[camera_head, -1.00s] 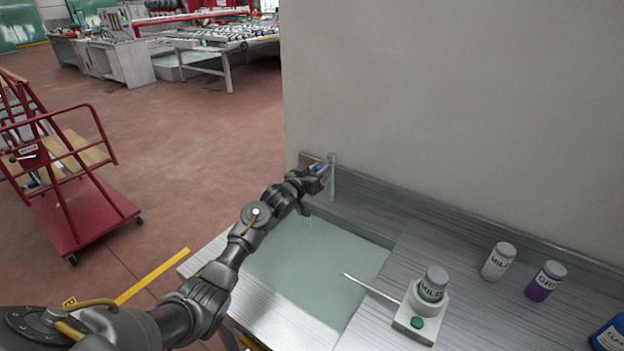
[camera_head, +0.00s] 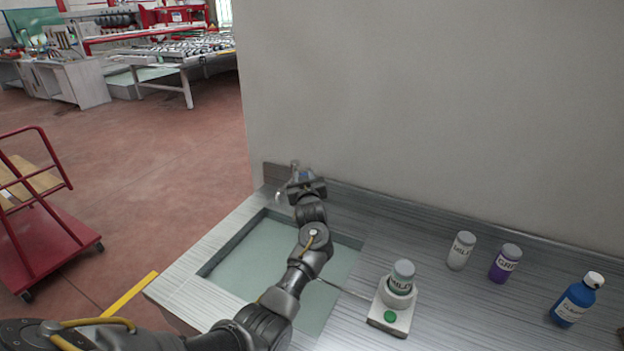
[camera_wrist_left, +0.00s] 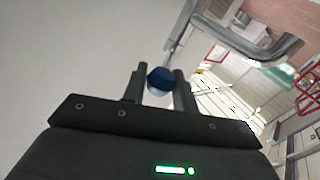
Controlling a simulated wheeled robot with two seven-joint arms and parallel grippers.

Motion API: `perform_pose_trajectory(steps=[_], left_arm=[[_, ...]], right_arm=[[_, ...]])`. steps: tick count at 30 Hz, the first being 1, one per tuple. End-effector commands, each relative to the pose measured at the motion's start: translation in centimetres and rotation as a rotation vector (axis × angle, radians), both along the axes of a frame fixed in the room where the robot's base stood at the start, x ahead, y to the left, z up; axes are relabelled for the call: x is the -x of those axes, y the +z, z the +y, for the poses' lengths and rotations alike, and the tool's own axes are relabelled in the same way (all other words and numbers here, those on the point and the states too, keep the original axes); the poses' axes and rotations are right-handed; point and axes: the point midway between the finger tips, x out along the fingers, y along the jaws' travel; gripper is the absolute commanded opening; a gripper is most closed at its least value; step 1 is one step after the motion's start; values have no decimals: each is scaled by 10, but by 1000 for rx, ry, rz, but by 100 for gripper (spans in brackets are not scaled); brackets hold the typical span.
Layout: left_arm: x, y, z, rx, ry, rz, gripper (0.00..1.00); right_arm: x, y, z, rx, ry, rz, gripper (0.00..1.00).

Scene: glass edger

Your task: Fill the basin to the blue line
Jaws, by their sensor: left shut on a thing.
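The basin (camera_head: 240,240) is set in the grey counter and holds pale greenish water. My left arm crosses in front of part of it, and I cannot make out a blue line on its wall. The tap (camera_head: 278,195) stands at the basin's back edge, and its curved metal spout also shows in the left wrist view (camera_wrist_left: 285,50). My left gripper (camera_head: 303,180) is at the top of the tap. In the left wrist view its fingers are shut on the blue tap knob (camera_wrist_left: 160,80). I cannot tell whether water is running. My right gripper is out of view.
A white device (camera_head: 388,318) with a green button and a labelled bottle stands right of the basin, its thin rod reaching over the water. White (camera_head: 461,250), purple (camera_head: 505,263) and blue (camera_head: 577,300) bottles stand farther right. A red cart (camera_head: 50,250) is at left.

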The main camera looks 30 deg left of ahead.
Motion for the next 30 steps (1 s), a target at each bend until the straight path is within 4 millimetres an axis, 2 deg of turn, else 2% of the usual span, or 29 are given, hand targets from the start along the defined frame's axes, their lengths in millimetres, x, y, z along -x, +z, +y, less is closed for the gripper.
perform_pose_trajectory(steps=[14,15,18,19,30], left_arm=[[1,2,3,0,19,-4,0],[1,2,3,0,19,-4,32],[1,1,4,0,19,-4,45],[1,1,4,0,20,-4,48],[6,0,0,0,20,-4,48]], right_arm=[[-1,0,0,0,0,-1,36],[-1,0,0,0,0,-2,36],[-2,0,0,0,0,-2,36],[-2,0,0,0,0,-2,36],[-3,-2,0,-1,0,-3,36]])
